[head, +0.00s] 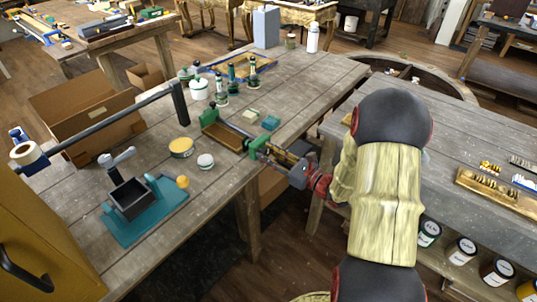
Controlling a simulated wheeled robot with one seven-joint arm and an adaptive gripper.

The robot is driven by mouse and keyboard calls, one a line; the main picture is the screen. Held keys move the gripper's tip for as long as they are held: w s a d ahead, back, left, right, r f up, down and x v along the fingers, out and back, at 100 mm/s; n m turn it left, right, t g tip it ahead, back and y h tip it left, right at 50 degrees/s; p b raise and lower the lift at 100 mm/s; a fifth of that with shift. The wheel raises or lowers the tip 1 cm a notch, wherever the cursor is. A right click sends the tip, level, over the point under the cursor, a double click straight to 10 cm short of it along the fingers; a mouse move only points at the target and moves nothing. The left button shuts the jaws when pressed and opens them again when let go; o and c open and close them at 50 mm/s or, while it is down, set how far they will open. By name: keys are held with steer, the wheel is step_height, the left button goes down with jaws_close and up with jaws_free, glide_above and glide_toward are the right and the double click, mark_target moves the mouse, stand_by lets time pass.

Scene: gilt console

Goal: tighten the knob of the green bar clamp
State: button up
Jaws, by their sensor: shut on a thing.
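The green bar clamp (259,145) sits at the right edge of the wooden worktable. My gripper (297,172) reaches in from the right, low beside the table edge. It is shut at the near end of the clamp, on the knob. The fingers hide the knob, so how far it is turned does not show.
A second bench (470,150) stands right of my arm, with a gap between.

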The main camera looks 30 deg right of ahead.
steer(key=shift+r+m+p, duration=0.1)
steer(key=shift+m+p, duration=0.2)
steer(key=shift+p, duration=0.15)
steer(key=shift+c, duration=0.4)
steer(key=shift+m+p, duration=0.5)
steer(key=shift+p, duration=0.35)
steer(key=m+p, duration=0.2)
steer(key=p, duration=0.1)
steer(key=shift+r, duration=0.1)
steer(key=m+p, duration=0.2)
steer(key=p, duration=0.1)
steer(key=m+p, duration=0.1)
steer(key=m, duration=0.1)
steer(key=shift+d+f+p, duration=0.1)
steer(key=shift+f+p, duration=0.15)
steer(key=shift+p, duration=0.15)
steer(key=o, duration=1.1)
steer(key=shift+o, duration=0.5)
